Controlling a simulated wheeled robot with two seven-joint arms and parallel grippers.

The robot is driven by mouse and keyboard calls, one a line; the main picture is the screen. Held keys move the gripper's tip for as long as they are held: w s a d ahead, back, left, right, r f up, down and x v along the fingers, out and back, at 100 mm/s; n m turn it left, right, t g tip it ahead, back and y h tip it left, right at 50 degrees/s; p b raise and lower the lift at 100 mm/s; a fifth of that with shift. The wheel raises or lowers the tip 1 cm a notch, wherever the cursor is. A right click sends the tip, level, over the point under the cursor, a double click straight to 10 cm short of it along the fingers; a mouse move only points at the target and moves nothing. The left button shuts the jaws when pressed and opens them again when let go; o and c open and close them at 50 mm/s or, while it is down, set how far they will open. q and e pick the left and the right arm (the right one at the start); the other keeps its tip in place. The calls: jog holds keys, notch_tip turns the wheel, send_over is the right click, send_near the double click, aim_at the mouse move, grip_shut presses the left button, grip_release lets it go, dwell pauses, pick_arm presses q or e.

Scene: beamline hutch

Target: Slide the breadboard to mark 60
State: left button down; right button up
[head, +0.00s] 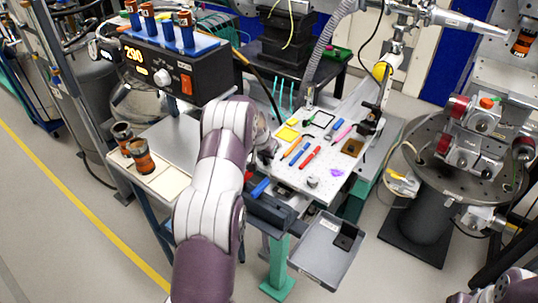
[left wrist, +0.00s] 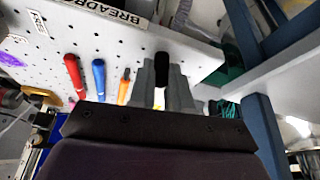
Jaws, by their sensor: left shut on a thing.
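The breadboard (head: 293,177) is a white perforated plate on the bench, with pens and small tools on top. In the left wrist view the breadboard (left wrist: 120,45) shows from close up, with a label on its edge. My left gripper (head: 268,152) is at the breadboard's near left edge, partly hidden by my arm. In the left wrist view my left gripper (left wrist: 163,80) is shut on a black handle (left wrist: 162,68) at that edge. Mark 60 and any scale cannot be made out. My right gripper is out of view; only part of that arm shows at bottom right.
A black controller box (head: 185,75) with a lit display stands left of the breadboard. A grey tray (head: 325,255) sticks out at the front. A round metal table (head: 450,180) with instruments stands to the right. Open floor lies at the far left.

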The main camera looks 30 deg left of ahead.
pick_arm(q)
jog(key=shift+s, duration=0.1)
jog(key=c, duration=1.1)
grip_release()
jog(key=shift+w, duration=0.2)
jog(key=shift+s+r, duration=0.1)
jog(key=shift+r, duration=0.2)
jog(key=b+v, duration=0.1)
jog(key=v, duration=1.1)
